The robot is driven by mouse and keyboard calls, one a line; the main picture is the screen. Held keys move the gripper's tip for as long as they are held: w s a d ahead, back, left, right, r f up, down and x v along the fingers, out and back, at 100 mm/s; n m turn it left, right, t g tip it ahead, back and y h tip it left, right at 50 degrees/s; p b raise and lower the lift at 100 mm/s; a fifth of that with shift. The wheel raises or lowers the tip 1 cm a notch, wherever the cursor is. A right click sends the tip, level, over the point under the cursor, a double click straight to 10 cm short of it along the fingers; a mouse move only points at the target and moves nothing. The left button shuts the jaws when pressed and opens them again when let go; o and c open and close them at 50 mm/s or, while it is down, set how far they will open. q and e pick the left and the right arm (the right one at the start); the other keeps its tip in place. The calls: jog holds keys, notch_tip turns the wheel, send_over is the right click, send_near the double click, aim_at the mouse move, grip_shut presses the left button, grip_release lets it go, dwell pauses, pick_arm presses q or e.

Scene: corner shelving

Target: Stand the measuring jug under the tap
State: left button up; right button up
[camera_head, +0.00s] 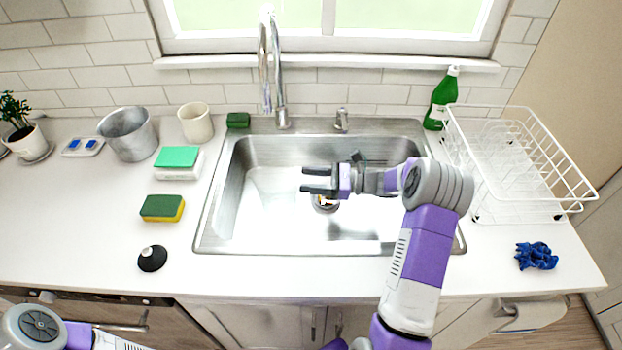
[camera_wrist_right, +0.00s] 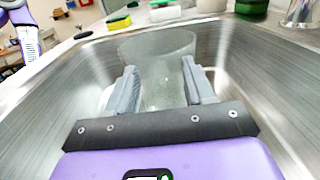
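The measuring jug (camera_wrist_right: 160,78) is clear and see-through, upright in the sink with its wide rim up in the right wrist view. In the head view its outline is too faint to make out surely. My right gripper (camera_head: 303,180) is low over the sink, fingers pointing left. In the right wrist view its fingers (camera_wrist_right: 160,68) are apart, with the jug ahead of and between the tips; contact is not clear. The tap (camera_head: 279,70) is a tall chrome one behind the sink, its spout end above the rear left part. My left gripper is out of sight.
The steel sink (camera_head: 225,215) has a drain (camera_head: 323,204). Left are sponges (camera_head: 162,208), a metal pot (camera_head: 128,133), a cup (camera_head: 195,122) and a black knob-like thing (camera_head: 152,258). Right are a green bottle (camera_head: 442,97), a white rack (camera_head: 560,190) and a blue cloth (camera_head: 536,256).

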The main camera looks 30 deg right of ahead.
jog(key=shift+r, duration=0.25)
jog(key=p+v, duration=0.1)
jog(key=v, duration=0.6)
jog(key=shift+s+d+p, duration=0.2)
jog(key=shift+p, duration=0.1)
